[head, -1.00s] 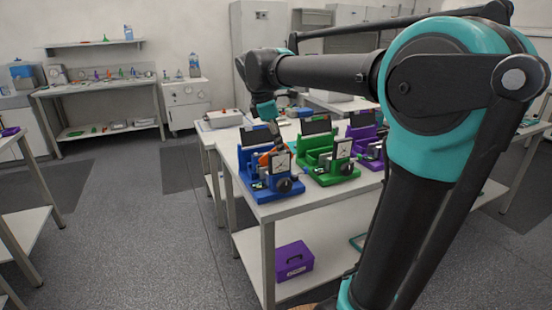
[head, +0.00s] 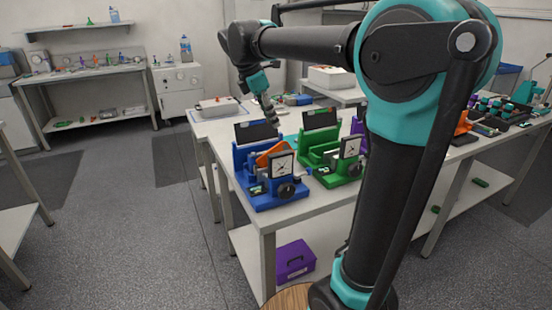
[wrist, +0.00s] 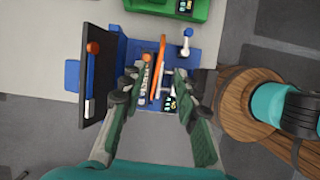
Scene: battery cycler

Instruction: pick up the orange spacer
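The orange spacer (head: 271,153) is a flat orange piece standing at a slant in the blue cycler fixture (head: 278,203), behind its dial gauge. In the wrist view it is a thin upright strip (wrist: 161,68), seen nearly edge-on over the blue base (wrist: 205,58). My gripper (head: 273,119) is above the blue fixture, apart from the spacer in the head view. In the wrist view my gripper (wrist: 156,78) is open and the spacer shows between its two fingers. The spacer's lower part is hidden.
A dark panel (wrist: 98,88) stands left of the fingers. The dial gauge (head: 281,170) stands in front of the spacer. A green fixture (head: 338,178) is close to the right. A purple box (head: 295,260) is on the lower shelf. The floor left of the table is clear.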

